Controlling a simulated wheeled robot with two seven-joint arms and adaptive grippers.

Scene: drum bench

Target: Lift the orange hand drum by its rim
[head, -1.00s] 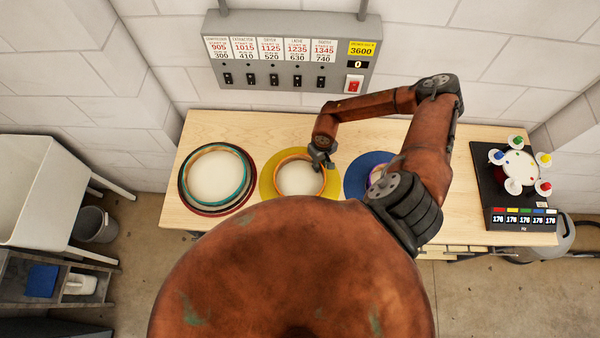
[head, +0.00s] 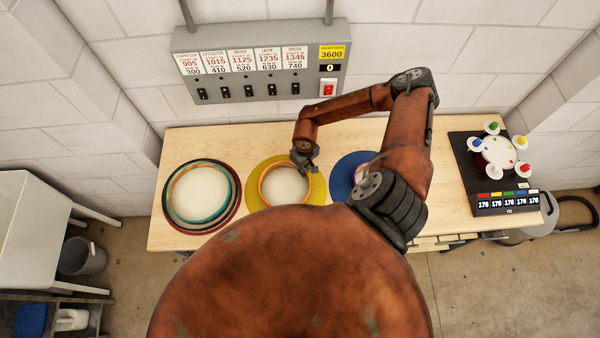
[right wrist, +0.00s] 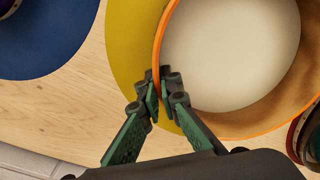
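The orange hand drum (head: 264,186) is a round shell with a pale head and stands over a yellow ring mat (head: 318,189) on the bench. It fills much of the right wrist view, with its orange rim (right wrist: 251,131) and pale head (right wrist: 230,45). My right gripper (head: 303,164) is at the drum's far right rim. In the right wrist view its fingers (right wrist: 160,95) are close together, one on each side of the rim wall. I cannot tell whether any gap lies under the drum. My left gripper is not in view.
A teal-rimmed drum (head: 167,196) stands on a dark, red-edged mat to the left. A blue mat (head: 340,178) lies to the right, partly behind my arm. A black board with colored cups (head: 478,165) is at the right end. A grey switch panel (head: 265,72) hangs above.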

